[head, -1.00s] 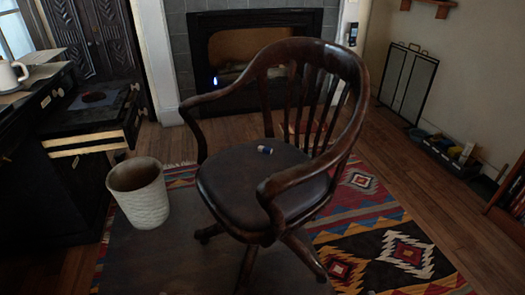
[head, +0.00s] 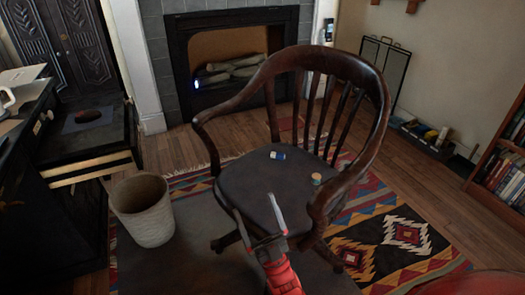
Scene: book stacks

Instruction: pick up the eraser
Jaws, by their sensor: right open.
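A small blue-and-white block that looks like the eraser (head: 277,155) lies on the dark seat of a wooden armchair (head: 250,183), towards the back of the seat. My right gripper (head: 253,204) is open and empty, with its two fingers spread at the front edge of the seat. The eraser is beyond the fingertips, slightly to the right, and apart from them. My left gripper is not clearly seen.
A small round orange-and-teal item (head: 316,179) sits on the seat near the right armrest. The chair's curved arms and slatted back surround the seat; its front is open. A pale wastebasket (head: 147,222) stands to the left, and a bookshelf (head: 503,165) to the right.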

